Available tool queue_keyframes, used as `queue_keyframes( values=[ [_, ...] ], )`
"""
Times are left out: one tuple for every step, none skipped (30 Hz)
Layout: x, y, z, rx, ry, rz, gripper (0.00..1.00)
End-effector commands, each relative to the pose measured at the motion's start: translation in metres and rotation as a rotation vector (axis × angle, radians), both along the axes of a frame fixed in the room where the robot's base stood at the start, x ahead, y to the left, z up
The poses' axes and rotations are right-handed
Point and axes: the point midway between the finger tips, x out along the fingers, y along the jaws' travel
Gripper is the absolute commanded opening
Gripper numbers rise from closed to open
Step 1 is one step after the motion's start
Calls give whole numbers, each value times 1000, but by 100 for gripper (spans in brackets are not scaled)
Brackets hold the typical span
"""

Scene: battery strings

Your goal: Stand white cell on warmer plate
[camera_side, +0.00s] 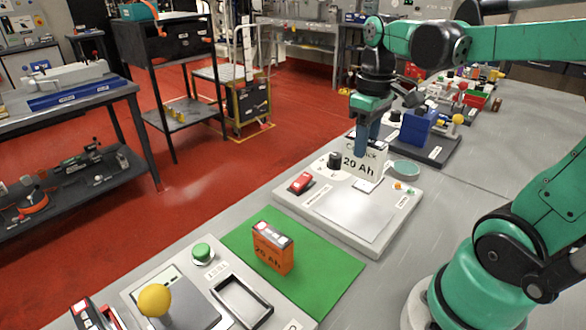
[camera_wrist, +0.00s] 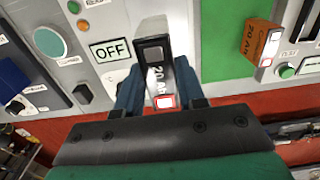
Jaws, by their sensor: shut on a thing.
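The white cell (camera_side: 365,161), marked 20 Ah, is upright in my gripper (camera_side: 366,140). In the wrist view the cell (camera_wrist: 158,72) shows its top end between the two blue fingers (camera_wrist: 158,90), which are shut on its sides. The warmer plate (camera_side: 350,214) is a bare pale square on a light grey unit (camera_side: 295,204). In the side view the cell is over the back part of this unit, beyond the plate, near the small display. The wrist view shows that display (camera_wrist: 111,50) reading OFF. The gap under the cell cannot be judged.
An orange cell (camera_side: 272,248) stands on a green mat (camera_side: 318,287) in front of the unit. The unit carries a red switch (camera_side: 301,182), a dark knob (camera_side: 334,160) and a round green-grey disc (camera_side: 405,167). A blue block (camera_side: 417,127) stands farther back.

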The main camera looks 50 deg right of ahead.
Motion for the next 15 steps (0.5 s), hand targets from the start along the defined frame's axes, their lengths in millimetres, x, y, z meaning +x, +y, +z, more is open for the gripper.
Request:
queue_keyframes(
  values=[
    [0,0,0,0,0,0,0],
    [0,0,-1,0,0,0,0],
    [0,0,-2,0,0,0,0],
    [0,0,-3,0,0,0,0],
    [0,0,-4,0,0,0,0],
    [0,0,-7,0,0,0,0],
    [1,0,-9,0,0,0,0],
    [1,0,-12,0,0,0,0],
    [1,0,-16,0,0,0,0],
    [1,0,-19,0,0,0,0],
    [1,0,-22,0,0,0,0],
    [0,0,-27,0,0,0,0],
    [0,0,-30,0,0,0,0],
    [1,0,-33,0,0,0,0],
    [1,0,-38,0,0,0,0]
  ],
)
